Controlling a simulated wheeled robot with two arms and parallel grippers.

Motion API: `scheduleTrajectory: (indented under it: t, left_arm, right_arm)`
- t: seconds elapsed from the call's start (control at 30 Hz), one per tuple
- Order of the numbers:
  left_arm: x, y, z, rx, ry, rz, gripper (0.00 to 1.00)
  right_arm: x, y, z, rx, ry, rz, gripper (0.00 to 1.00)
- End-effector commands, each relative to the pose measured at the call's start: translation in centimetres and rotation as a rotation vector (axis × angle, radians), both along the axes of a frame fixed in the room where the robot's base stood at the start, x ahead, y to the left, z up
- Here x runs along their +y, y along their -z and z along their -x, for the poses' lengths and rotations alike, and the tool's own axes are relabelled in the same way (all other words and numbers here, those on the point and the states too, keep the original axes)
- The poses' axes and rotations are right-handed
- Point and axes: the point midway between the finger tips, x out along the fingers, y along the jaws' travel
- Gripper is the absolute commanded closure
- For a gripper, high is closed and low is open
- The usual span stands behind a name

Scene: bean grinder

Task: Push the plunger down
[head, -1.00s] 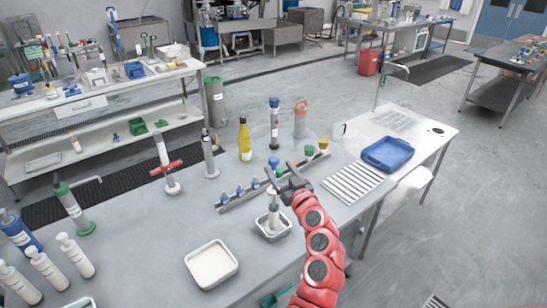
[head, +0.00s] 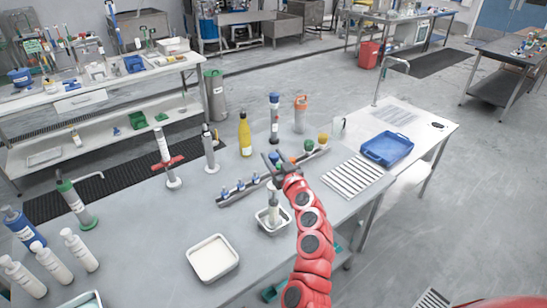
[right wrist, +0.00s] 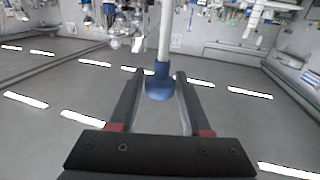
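The grinder-like device (head: 273,216) stands upright in a small white tray on the grey table, with a pale body. In the right wrist view the plunger shows as a pale rod (right wrist: 165,30) with a blue knob (right wrist: 160,86) at its end. My right gripper (head: 273,160) is above the device in the head view. In the right wrist view its two fingers (right wrist: 155,85) are apart, one on each side of the blue knob; I cannot tell whether they touch it. In the head view the gripper partly hides the plunger top. My left gripper is not in view.
A white tray (head: 212,258) lies in front of the device. A grey rail (head: 240,190) with coloured knobs runs behind it. Bottles, a yellow one (head: 245,135) among them, stand farther back. A blue tray (head: 387,147) and a slatted white rack (head: 352,178) lie to the right.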

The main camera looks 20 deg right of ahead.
Motion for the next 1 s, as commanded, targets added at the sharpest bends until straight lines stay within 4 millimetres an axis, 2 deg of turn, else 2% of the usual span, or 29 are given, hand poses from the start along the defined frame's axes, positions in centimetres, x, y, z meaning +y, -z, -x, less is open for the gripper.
scheduleTrajectory:
  t: [0.03, 0.23, 0.27, 1.0]
  left_arm:
    - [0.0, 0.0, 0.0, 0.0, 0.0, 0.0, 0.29]
    - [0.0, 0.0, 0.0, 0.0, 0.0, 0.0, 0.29]
    - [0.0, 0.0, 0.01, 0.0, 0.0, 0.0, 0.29]
    - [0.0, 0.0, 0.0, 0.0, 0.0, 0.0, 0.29]
  right_arm:
    - [0.0, 0.0, 0.0, 0.0, 0.0, 0.0, 0.63]
    - [0.01, 0.0, 0.01, 0.0, 0.0, 0.0, 0.99]
    - [0.0, 0.0, 0.01, 0.0, 0.0, 0.0, 1.0]
    - [-0.01, -0.02, 0.01, 0.0, 0.0, 0.0, 1.0]
